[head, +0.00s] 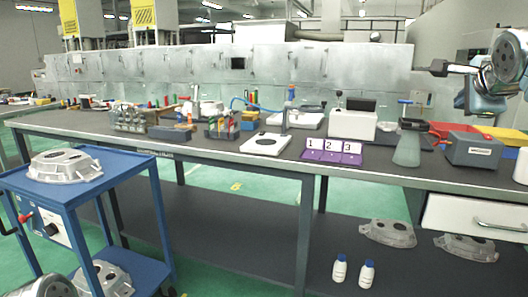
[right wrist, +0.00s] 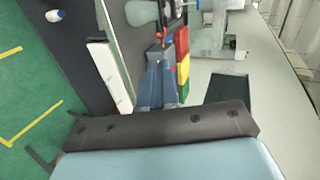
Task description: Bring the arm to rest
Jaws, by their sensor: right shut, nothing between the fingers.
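My left gripper is not in view; a grey rounded part at the bottom left corner of the head view looks like my left arm.
Below the right gripper stand a grey box (head: 472,151), red and yellow bins (head: 500,134) and a drawer unit (head: 475,219). A blue cart (head: 120,168) with a casting (head: 65,165) stands at left. White bottles (head: 340,268) and castings (head: 388,233) sit on the lower shelf.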

